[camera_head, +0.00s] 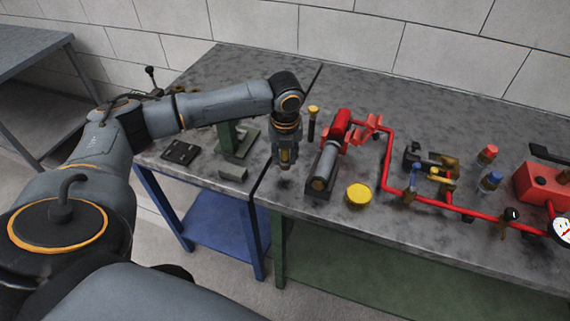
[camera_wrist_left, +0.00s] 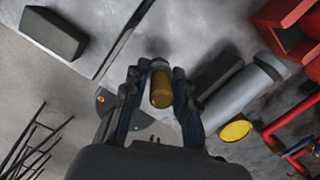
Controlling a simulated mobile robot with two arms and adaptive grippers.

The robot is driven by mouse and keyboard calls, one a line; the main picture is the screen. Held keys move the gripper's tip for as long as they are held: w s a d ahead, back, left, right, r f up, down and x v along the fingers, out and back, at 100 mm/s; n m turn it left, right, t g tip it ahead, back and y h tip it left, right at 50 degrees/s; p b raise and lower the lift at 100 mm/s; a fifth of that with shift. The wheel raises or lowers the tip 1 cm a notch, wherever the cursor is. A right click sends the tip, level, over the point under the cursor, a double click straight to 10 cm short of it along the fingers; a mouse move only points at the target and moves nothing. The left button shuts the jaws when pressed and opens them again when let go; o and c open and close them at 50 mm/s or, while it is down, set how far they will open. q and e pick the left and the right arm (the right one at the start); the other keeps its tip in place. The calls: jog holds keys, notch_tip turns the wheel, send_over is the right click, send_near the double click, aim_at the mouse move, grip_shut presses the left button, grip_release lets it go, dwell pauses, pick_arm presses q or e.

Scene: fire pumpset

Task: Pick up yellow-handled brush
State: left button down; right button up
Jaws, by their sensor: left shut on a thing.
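My left gripper (camera_head: 286,160) points down above the grey worktop, near the seam between two tables. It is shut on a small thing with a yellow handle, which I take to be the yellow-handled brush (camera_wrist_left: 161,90). In the left wrist view the yellow-brown handle sits between the two fingers of the gripper (camera_wrist_left: 158,100), with a greyish end beyond it. In the head view only a bit of yellow shows between the fingers, and a shadow lies on the worktop below. Bristles cannot be made out. My right gripper is not in view.
A grey cylindrical motor (camera_head: 325,168) with a red pump (camera_head: 341,122) stands close right of the gripper. A yellow round cap (camera_head: 358,194) lies in front. A yellow-topped black tool (camera_head: 312,122) is behind. Red piping (camera_head: 388,165) runs right. A green stand (camera_head: 227,136) is left.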

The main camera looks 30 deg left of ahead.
pick_arm(q)
jog(key=s+d+r+b, duration=0.1)
jog(key=s+d+r, duration=0.4)
jog(key=s+r, duration=0.4)
jog(key=s, duration=0.4)
jog(key=shift+r+b, duration=0.25)
jog(key=shift+b, duration=0.15)
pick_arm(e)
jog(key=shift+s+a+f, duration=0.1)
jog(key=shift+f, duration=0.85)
pick_arm(q)
jog(key=shift+d, duration=0.1)
dwell(0.4)
